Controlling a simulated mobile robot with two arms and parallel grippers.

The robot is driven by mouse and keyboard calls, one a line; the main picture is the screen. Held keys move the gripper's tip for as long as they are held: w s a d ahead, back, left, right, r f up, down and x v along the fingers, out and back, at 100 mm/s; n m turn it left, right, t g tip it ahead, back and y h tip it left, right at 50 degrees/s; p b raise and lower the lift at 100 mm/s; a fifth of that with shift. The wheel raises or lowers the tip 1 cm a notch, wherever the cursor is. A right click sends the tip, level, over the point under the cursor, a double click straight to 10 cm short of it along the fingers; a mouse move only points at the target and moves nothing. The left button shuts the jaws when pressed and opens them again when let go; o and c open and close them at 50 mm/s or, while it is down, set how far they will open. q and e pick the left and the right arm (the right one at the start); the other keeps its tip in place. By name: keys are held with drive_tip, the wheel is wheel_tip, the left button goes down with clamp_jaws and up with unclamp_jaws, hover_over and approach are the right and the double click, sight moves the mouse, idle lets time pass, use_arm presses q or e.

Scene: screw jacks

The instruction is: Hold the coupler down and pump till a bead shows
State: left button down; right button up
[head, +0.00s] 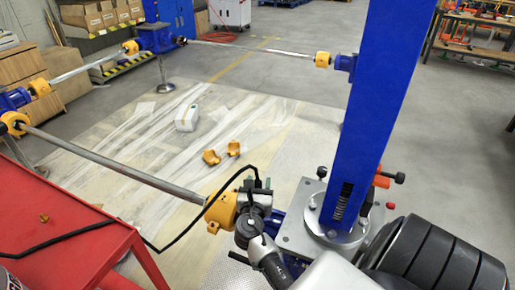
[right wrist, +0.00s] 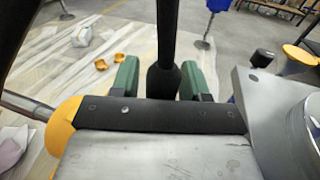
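My right gripper (head: 257,184) is at the base of the near jack, beside the yellow shaft guard (head: 221,207). In the right wrist view its green fingers (right wrist: 160,80) stand apart on either side of a black sleeve (right wrist: 164,82), which appears to be the coupler on the hose. A narrow gap shows left of the sleeve; I cannot tell whether the right finger touches it. The black hose (head: 70,234) runs from the red table up to the gripper. The sleeve's lower end is hidden behind my gripper. No bead is visible. My left gripper is out of view.
The blue jack column (head: 372,110) rises from a grey base plate (head: 293,232), right of my gripper. A long shaft (head: 110,168) reaches the yellow guard from the left. The red table (head: 65,265) is at lower left. Two yellow pieces (head: 222,153) and a white container (head: 187,119) lie on floor sheeting.

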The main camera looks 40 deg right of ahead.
drive_tip(key=shift+o, duration=0.8)
drive_tip(key=v, duration=1.2)
